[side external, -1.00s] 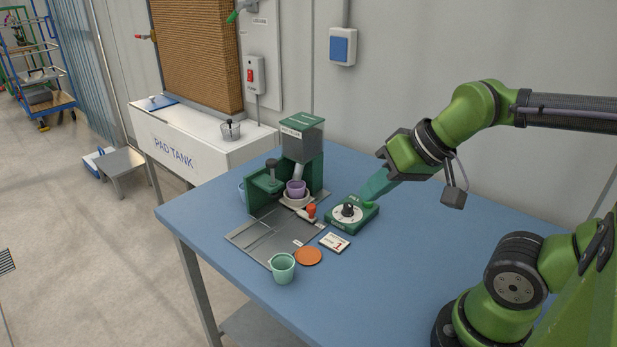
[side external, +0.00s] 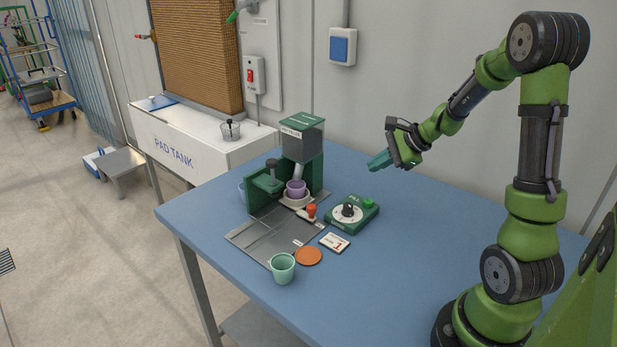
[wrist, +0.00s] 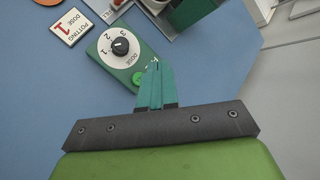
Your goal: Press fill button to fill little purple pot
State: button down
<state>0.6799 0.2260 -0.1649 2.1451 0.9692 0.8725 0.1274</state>
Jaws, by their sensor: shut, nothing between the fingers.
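My gripper (side external: 372,163), with teal fingers, is shut and empty. It is above and behind the button, apart from it. The fingertips also show in the wrist view (wrist: 156,66).
A "Potting dose 1" card (side external: 335,242), an orange disc (side external: 308,256) and a mint cup (side external: 283,268) lie in front of the box. The blue table's (side external: 400,270) right side is clear.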

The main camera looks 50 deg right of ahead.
aim_at(372, 202)
jog(key=shift+w+d+r+m, duration=0.15)
jog(key=shift+w+r+m, duration=0.15)
jog(key=shift+w+r, duration=0.1)
jog(key=shift+f, duration=0.1)
jog(key=shift+f, duration=4.35)
jog(key=shift+f, duration=0.4)
jog(key=shift+f, duration=0.5)
jog(key=shift+r, duration=0.95)
